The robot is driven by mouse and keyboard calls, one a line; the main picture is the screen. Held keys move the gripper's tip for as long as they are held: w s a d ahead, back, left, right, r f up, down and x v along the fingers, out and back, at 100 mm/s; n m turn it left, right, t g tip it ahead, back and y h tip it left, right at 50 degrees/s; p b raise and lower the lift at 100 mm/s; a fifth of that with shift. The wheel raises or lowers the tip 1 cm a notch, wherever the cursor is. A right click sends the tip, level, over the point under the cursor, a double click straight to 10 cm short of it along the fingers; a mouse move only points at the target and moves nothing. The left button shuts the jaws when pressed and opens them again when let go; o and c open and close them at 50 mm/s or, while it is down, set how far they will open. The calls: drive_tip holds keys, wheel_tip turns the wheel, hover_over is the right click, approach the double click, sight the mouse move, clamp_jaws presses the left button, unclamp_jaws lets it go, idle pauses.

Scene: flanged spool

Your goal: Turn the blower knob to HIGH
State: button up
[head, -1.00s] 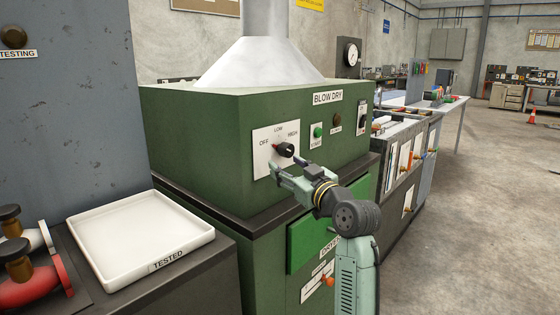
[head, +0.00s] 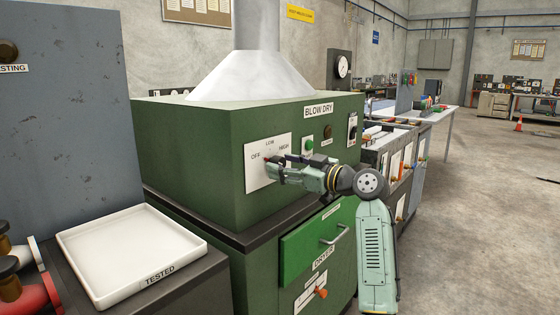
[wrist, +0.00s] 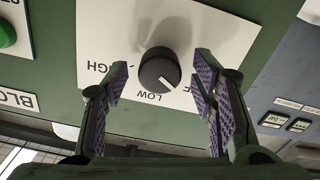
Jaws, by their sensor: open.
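The round black blower knob (wrist: 159,68) sits on a white plate (head: 258,182) with OFF, LOW and HIGH on the green BLOW DRY cabinet. In the wrist view the lettering is upside down, and the knob's white pointer line lies between the LOW and OFF marks. My gripper (wrist: 161,80) is open, with one purple-padded finger on each side of the knob in that view. Gaps show between both pads and the knob. I cannot tell how deep the fingertips reach around it. In the head view my gripper (head: 273,168) hides most of the knob.
Right of the plate are a green START button (head: 309,144), a dark button (head: 328,132) and a black switch (head: 352,127). Below is a green dryer drawer (head: 310,250) with a handle. A white TESTED tray (head: 72,238) stands left. Open floor lies right.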

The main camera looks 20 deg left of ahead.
drive_tip(key=shift+x, duration=0.9)
drive_tip(key=shift+c, duration=0.2)
drive_tip(key=c, duration=1.1)
